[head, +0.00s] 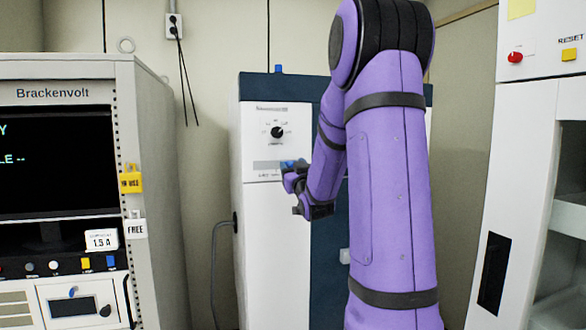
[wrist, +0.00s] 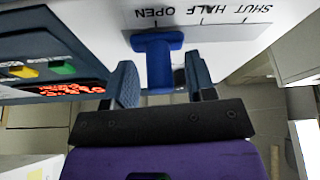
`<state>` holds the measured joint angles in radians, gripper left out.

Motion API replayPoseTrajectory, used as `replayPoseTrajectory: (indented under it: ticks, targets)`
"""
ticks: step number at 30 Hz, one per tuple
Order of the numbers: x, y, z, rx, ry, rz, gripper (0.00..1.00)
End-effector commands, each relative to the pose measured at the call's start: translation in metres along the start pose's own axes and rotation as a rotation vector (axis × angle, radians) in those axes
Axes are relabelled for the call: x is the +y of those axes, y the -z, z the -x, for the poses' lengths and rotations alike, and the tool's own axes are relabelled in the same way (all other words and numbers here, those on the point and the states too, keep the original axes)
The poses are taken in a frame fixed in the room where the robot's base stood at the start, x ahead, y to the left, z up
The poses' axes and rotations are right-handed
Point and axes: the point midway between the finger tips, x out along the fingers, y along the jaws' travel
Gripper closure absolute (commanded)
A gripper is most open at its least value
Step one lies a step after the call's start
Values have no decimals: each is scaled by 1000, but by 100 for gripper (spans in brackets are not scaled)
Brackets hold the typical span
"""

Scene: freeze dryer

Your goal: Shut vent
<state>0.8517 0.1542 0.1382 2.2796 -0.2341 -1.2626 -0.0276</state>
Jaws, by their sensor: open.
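The vent handle is a blue T-shaped lever (wrist: 157,58) on a white panel in the wrist view. It stands at the OPEN end of a scale marked OPEN, HALF and SHUT (wrist: 200,14), which appears upside down, with SHUT to the right. My gripper (wrist: 160,82) is open, one finger on each side of the lever's stem. I cannot tell whether either finger touches it. In the head view, my gripper (head: 300,195) is at the front of the white and dark-blue cabinet (head: 262,225), and a bit of the blue lever (head: 288,164) shows just above it.
A dial (head: 277,132) sits higher on the cabinet. The Brackenvolt rack (head: 150,200) stands at left and a white unit (head: 520,130) with a red button at right. In the wrist view, a red display (wrist: 70,87) and coloured buttons (wrist: 60,67) are left of the lever.

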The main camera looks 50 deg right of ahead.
Motion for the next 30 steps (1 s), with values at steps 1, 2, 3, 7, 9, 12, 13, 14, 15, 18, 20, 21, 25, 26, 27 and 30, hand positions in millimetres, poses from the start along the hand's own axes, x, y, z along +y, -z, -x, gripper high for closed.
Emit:
replayPoseTrajectory:
  ticks: [1, 2, 3, 7, 9, 12, 13, 14, 15, 18, 20, 21, 25, 26, 27, 30]
  targets:
    - [0, 0, 0, 0, 0, 0, 49]
    - [0, 0, 0, 0, 0, 0, 49]
    - [0, 0, 0, 0, 0, 0, 49]
    - [0, 0, 0, 0, 0, 0, 66]
    - [0, 0, 0, 0, 0, 0, 82]
    - [0, 0, 0, 0, 0, 0, 100]
    - [0, 0, 0, 0, 0, 0, 100]
    - [0, 0, 0, 0, 0, 0, 100]
    - [0, 0, 0, 0, 1, 0, 100]
    - [-5, 1, 0, 1, 3, 0, 100]
    - [-12, 2, -1, 1, 5, 0, 100]
    - [-18, 3, -1, 2, 4, -1, 100]
    - [-43, 7, -3, 3, 6, -3, 100]
    - [-48, 8, -3, 3, 6, -2, 100]
    - [-55, 9, -4, 3, 6, -2, 100]
    - [-70, 11, -5, 3, 4, -1, 100]
